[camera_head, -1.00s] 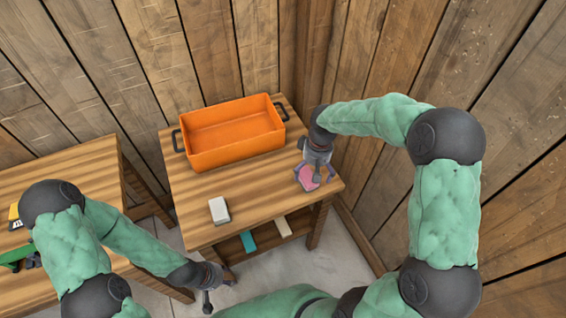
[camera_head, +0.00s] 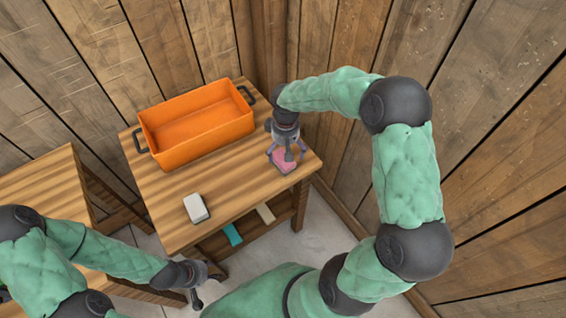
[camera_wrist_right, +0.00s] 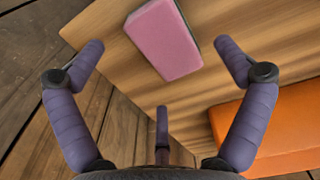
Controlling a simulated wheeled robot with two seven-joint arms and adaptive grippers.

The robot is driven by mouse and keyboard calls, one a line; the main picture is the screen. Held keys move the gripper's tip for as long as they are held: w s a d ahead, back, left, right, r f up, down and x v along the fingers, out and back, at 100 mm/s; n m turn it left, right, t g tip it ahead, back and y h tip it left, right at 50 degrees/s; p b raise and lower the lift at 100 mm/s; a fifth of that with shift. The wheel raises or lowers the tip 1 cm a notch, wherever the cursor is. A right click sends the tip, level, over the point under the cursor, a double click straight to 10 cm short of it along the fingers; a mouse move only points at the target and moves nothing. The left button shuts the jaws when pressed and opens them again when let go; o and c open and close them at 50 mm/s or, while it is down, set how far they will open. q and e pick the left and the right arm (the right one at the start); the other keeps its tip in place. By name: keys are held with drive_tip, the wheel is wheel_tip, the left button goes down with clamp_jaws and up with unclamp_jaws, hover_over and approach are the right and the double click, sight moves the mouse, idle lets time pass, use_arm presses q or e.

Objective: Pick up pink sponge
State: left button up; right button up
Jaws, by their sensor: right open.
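The pink sponge (camera_head: 284,162) lies on the wooden table near its right corner, partly hidden behind my right gripper in the head view. In the right wrist view the pink sponge (camera_wrist_right: 164,38) lies flat on the wood, in the upper middle of the picture. My right gripper (camera_head: 286,152) is just above it, with its purple fingers (camera_wrist_right: 160,60) spread wide on either side and nothing between them touching. My left gripper (camera_head: 196,290) hangs low at the front left of the table, away from the sponge; its fingers are too small to read.
An orange bin (camera_head: 203,142) with dark handles stands at the back of the table (camera_head: 165,205). A white block (camera_head: 196,208) lies near the front edge. A teal item (camera_head: 233,234) and a beige item (camera_head: 265,213) lie on the lower shelf. Wooden walls stand close behind and right.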

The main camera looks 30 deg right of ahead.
sight(283, 162)
wheel_tip(283, 162, down, 4)
drive_tip(key=shift+s+f+b, duration=0.15)
drive_tip(key=shift+f+b, duration=0.05)
drive_tip(key=shift+b, duration=0.75)
drive_tip(key=shift+r, duration=0.1)
drive_tip(key=c, duration=1.2)
